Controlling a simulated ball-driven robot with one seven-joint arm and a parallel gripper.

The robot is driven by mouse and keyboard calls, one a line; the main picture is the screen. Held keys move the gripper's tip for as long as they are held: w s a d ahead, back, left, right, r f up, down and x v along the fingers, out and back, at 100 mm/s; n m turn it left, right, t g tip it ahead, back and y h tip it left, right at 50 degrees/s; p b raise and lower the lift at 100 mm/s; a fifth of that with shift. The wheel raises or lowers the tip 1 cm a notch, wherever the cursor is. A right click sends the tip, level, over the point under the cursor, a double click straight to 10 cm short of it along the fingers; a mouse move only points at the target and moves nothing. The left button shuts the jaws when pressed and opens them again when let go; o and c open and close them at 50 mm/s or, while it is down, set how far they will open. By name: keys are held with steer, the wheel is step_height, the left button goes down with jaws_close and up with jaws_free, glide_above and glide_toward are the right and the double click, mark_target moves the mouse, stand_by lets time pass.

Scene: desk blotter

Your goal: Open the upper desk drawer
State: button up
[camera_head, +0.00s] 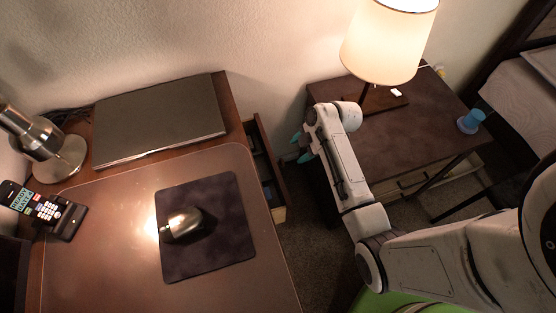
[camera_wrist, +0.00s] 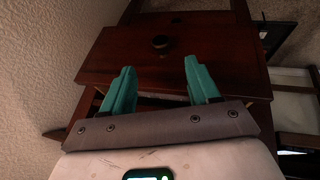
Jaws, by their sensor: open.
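The desk's upper drawer (camera_head: 278,195) stands partly pulled out from the desk's right side, and its dark inside shows from above. In the wrist view its reddish-brown front (camera_wrist: 225,55) faces me, with a dark round knob (camera_wrist: 160,43) near the middle. My gripper (camera_head: 298,149) is just right of the drawer front, apart from it. In the wrist view the teal fingers of my gripper (camera_wrist: 158,75) are spread and empty, with the knob beyond and between them. The knob is hidden in the head view.
The desk (camera_head: 90,255) holds a laptop (camera_head: 160,118), a mouse (camera_head: 184,223) on a dark pad (camera_head: 225,255), a phone (camera_head: 45,210) and a lamp base (camera_head: 62,160). A nightstand (camera_head: 420,135) with a lit lamp (camera_head: 388,40) and a blue cup (camera_head: 470,121) stands right. Dark floor lies between.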

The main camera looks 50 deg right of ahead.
steer(key=b+x, duration=0.1)
steer(key=x, duration=0.9)
steer(key=shift+f+b, duration=0.25)
steer(key=shift+b, duration=0.05)
steer(key=shift+a, duration=0.15)
steer(key=shift+c, duration=0.2)
jaws_close()
